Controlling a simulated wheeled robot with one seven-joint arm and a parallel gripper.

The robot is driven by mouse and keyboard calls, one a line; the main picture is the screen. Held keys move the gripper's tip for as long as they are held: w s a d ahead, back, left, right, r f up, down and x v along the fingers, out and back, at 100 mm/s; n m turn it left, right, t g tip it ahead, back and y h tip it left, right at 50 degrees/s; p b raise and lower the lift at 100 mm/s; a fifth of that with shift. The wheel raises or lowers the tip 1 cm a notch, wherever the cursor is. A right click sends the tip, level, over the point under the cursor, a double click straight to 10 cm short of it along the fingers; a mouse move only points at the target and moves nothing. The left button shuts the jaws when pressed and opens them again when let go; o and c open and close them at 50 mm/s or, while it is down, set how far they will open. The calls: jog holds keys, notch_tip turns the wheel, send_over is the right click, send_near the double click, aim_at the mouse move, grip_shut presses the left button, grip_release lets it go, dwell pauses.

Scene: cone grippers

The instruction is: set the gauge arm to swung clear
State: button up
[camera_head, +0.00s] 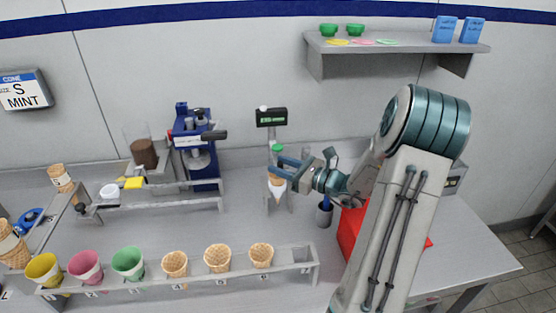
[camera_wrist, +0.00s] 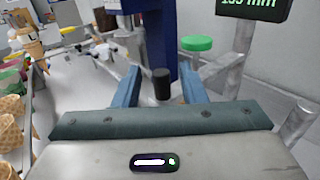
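The gauge stands at the back wall, with a post and a black display (camera_head: 271,117) with green digits. In the wrist view the display (camera_wrist: 252,8) shows a reading in mm, its top cut off. A green round cap (camera_wrist: 197,43) and grey metal bars (camera_wrist: 228,72) are beside the post. A wrapped cone (camera_head: 277,187) shows just below my fingers. The arm's exact angle is unclear.
A blue machine (camera_head: 195,145) stands left of the gauge. A front rack (camera_head: 300,268) holds several cones and coloured cups. A red bin (camera_head: 350,228) is partly hidden behind my arm, and a dark cup (camera_head: 324,214) stands near it. A shelf (camera_head: 400,47) is above.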

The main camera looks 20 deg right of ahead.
jog(key=shift+x, duration=1.2)
